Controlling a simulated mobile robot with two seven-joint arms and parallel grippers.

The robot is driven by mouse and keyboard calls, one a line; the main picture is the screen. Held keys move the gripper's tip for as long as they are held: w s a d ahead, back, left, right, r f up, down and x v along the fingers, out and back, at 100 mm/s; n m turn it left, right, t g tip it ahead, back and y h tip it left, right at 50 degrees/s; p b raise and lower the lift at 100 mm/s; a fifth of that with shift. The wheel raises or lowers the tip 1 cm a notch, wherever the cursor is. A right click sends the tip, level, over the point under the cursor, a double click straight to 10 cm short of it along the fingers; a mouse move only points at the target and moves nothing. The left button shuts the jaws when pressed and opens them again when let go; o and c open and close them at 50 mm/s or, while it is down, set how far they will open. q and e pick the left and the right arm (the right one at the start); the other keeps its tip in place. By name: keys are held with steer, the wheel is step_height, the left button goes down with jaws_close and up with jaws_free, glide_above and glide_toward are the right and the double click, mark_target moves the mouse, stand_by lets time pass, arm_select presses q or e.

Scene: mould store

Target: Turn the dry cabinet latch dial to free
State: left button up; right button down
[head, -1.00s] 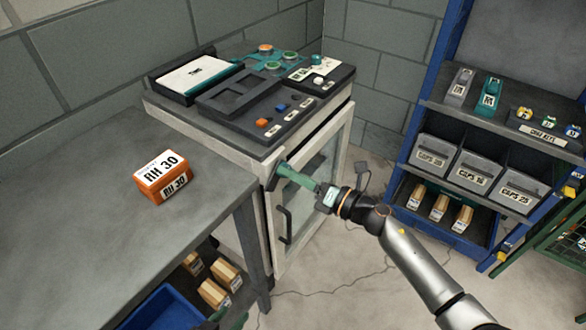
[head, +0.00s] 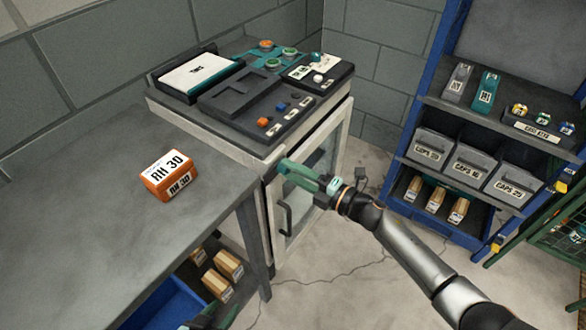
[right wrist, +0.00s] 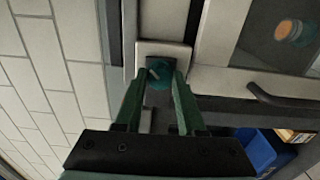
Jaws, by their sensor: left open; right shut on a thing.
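The dry cabinet (head: 263,222) is a pale box with a glass door, a dark handle (head: 285,220) and a dark top. Its latch dial (right wrist: 158,80) is a small teal knob with a pale mark, on a dark square plate in the right wrist view. My right gripper (head: 284,170) is at the upper left of the cabinet front, its green fingers shut on the dial from both sides. It also shows in the right wrist view (right wrist: 160,84). The dial is hidden in the head view. Part of my left gripper (head: 212,318) shows at the bottom edge, open, away from the cabinet.
A grey bench (head: 95,225) with an orange RH 30 box (head: 169,176) stands left of the cabinet. Trays and coloured parts lie on the cabinet top. A blue shelf rack (head: 415,120) with grey bins stands at the right. The floor between is clear.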

stand_by(0.3)
steer(key=c, duration=0.8)
jaws_free()
steer(key=shift+c, duration=0.2)
steer(key=o, duration=0.3)
steer(key=shift+o, duration=0.2)
steer(key=v, duration=1.2)
steer(key=shift+s+d, duration=0.15)
steer(key=shift+d, duration=0.1)
